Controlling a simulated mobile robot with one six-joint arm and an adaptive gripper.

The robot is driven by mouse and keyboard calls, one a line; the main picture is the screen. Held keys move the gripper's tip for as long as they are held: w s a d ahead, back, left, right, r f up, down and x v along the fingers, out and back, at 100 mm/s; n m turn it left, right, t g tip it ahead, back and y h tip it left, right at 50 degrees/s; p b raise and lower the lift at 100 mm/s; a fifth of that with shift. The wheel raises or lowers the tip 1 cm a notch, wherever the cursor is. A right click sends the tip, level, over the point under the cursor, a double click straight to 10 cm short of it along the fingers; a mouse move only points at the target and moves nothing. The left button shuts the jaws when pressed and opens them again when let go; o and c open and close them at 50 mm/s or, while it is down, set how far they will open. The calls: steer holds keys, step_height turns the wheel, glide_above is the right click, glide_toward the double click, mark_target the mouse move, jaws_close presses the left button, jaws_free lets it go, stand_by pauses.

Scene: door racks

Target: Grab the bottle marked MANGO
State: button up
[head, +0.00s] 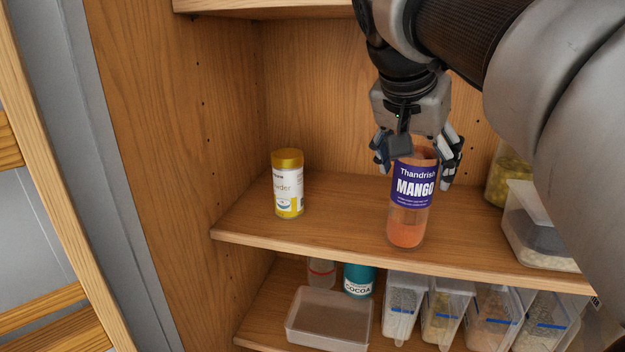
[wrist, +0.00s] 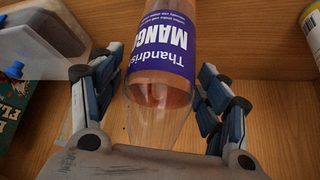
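The MANGO bottle (head: 408,222) is clear, with a purple label and orange contents. It stands upright near the front of the middle shelf. In the wrist view the bottle (wrist: 160,94) lies between my fingers, its label upside down. My gripper (head: 416,166) comes down from above, with one finger on each side of the bottle's upper part. The gripper (wrist: 161,66) is open, and gaps show between both fingers and the bottle. The very top of the bottle is partly hidden by my gripper in the head view.
A yellow-lidded jar (head: 288,184) stands left of the bottle. A clear container with a grey lid (head: 535,225) and a jar of yellowish contents (head: 508,177) stand to the right. A tray (head: 328,318), a cocoa container (head: 359,279) and several bins fill the shelf below.

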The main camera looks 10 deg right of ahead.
steer(key=c, duration=1.3)
steer(key=shift+r, duration=0.1)
